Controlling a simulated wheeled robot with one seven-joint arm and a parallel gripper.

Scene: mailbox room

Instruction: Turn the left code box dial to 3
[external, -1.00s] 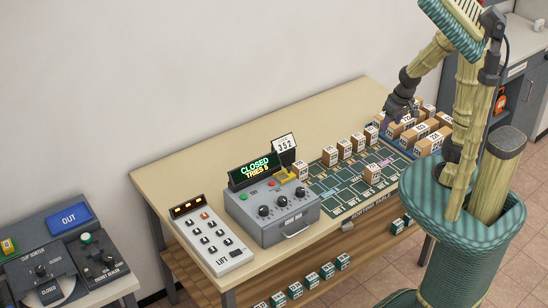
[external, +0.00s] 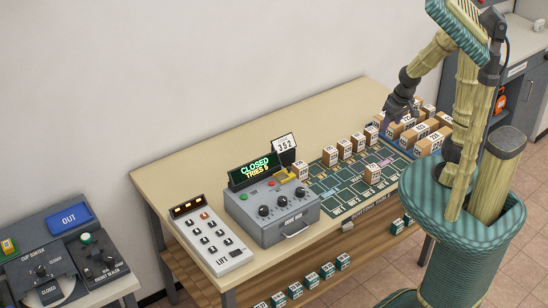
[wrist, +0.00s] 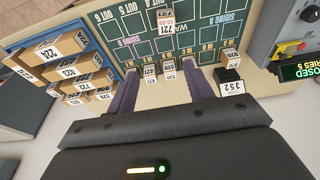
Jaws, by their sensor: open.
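The code box (external: 272,213) is a grey box on the sorting table. Three dark dials sit on its sloped front: the left dial (external: 264,211), a middle one (external: 282,202) and a right one (external: 300,193). Their settings are too small to read. Its display (external: 255,170) reads CLOSED and a line of tries. A card (external: 285,144) behind it reads 352. My gripper (external: 392,121) is over the parcel end of the table, well to the right of the dials. In the wrist view my gripper (wrist: 157,95) has its purple fingers apart, with nothing held. A corner of the code box (wrist: 278,25) shows there.
Several small numbered boxes (external: 344,150) stand on the green sorting mat (external: 335,182). Larger parcels (external: 428,144) fill a blue tray at the right end. A lift panel (external: 211,237) lies left of the code box. The table's back left (external: 200,165) is bare.

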